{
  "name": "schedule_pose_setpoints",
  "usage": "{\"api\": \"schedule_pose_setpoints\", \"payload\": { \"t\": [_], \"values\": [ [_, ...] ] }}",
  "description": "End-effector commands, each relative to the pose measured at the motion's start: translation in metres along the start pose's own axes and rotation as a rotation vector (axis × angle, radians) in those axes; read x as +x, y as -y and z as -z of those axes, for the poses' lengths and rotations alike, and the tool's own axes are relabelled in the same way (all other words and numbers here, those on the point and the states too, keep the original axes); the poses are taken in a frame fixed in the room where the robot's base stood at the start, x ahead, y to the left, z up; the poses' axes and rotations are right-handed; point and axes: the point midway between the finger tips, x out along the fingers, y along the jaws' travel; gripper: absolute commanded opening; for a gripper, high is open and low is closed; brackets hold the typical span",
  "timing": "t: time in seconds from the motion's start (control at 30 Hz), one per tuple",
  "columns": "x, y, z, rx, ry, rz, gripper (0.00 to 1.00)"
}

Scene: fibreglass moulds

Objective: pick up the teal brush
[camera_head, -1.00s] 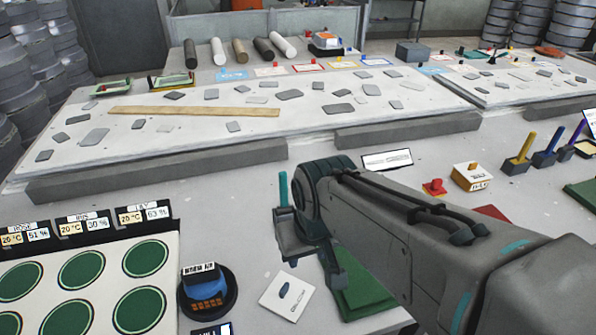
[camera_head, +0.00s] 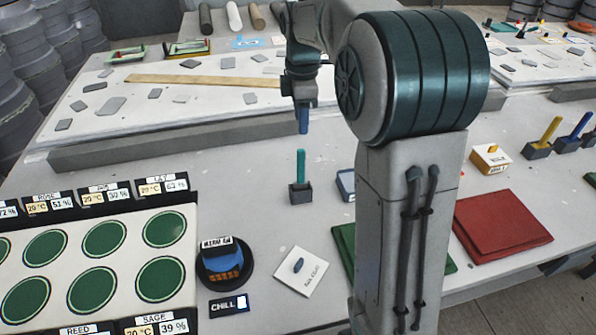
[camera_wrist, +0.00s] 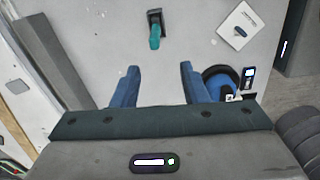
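The teal brush (camera_head: 300,165) stands upright in a small dark square holder (camera_head: 301,193) on the table. In the wrist view the teal brush (camera_wrist: 155,36) shows beyond my fingertips, in its dark holder (camera_wrist: 154,17), a little left of the middle line. My gripper (camera_head: 303,125) points down just above and beyond the brush in the head view, apart from it. In the wrist view my gripper (camera_wrist: 158,72) has its two blue fingers spread wide with nothing between them. In the head view only one finger shows clearly.
A white card with a dark blue oval piece (camera_head: 298,266) lies in front of the brush. A blue block on a round black base (camera_head: 224,262) stands left of it. The raised white slab (camera_head: 215,110) lies behind. Green and red cloths (camera_head: 500,222) lie to the right.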

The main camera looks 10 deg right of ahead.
Motion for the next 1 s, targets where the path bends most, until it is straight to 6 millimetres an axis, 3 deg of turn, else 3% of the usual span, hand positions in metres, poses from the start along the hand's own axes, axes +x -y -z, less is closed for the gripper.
{"api": "schedule_pose_setpoints", "payload": {
  "t": [0.17,0.5,0.77,1.0],
  "values": [
    [0.008,-0.012,0.002,-0.085,0.002,0.014,0.40],
    [0.070,-0.011,0.002,-0.090,0.002,0.016,0.40],
    [0.091,-0.011,0.002,-0.089,0.002,0.013,0.40],
    [0.125,-0.009,0.000,-0.089,0.002,0.016,0.40]
  ]
}}
